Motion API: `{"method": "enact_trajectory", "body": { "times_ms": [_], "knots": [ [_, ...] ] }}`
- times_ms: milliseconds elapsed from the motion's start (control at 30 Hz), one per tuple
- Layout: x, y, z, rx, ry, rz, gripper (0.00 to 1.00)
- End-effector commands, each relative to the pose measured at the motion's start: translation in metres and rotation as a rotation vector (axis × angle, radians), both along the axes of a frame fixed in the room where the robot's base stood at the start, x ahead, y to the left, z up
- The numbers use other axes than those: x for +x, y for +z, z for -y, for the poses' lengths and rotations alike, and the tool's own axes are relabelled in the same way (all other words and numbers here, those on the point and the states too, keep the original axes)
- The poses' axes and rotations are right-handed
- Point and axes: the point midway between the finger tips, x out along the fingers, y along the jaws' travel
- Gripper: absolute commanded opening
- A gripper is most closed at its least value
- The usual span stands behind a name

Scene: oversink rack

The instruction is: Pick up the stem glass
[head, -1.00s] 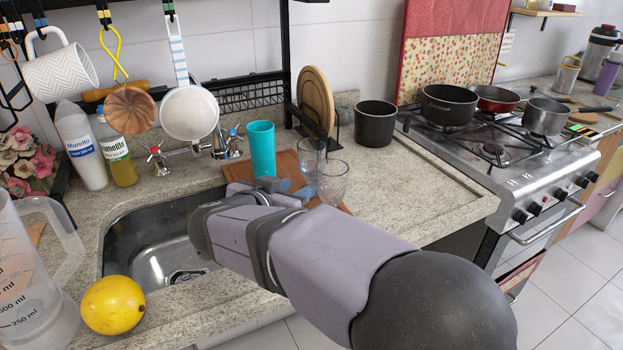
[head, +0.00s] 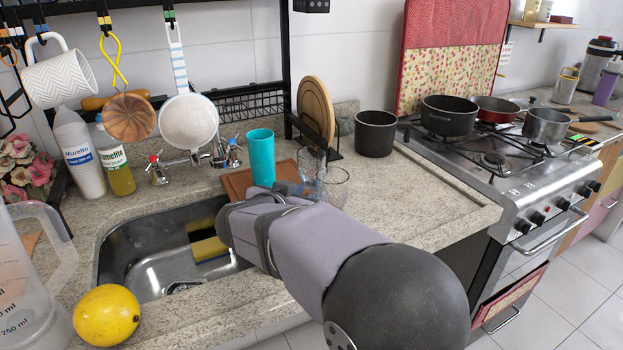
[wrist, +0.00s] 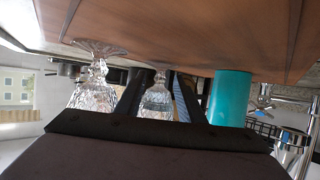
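Two clear cut-glass stem glasses stand on the brown wooden board (head: 237,184) beside the sink. The nearer glass (head: 335,187) is just right of my gripper (head: 302,187) in the head view, and the arm partly covers the gripper. The farther glass (head: 308,160) is behind the gripper. The wrist view is upside down. There, the open fingers of my gripper (wrist: 158,98) frame the farther glass (wrist: 157,104); contact cannot be told. The nearer glass (wrist: 88,92), with its stem and round foot, is outside the fingers at left.
A turquoise cup (head: 261,158) stands close by on the board, left of the glasses. The sink (head: 150,250) with a yellow sponge (head: 209,249) is at left. A round board in a rack (head: 315,108) and a dark pot (head: 375,134) stand behind. Counter at right is clear.

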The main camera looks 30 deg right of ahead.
Motion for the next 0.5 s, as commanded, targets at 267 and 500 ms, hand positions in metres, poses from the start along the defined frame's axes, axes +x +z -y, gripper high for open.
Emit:
{"method": "enact_trajectory", "body": {
  "times_ms": [267,500],
  "knots": [
    [0.0059,-0.0030,0.0070,0.000,0.002,0.001,0.35],
    [0.0057,-0.0031,0.0068,0.000,0.002,0.001,0.02]
  ]
}}
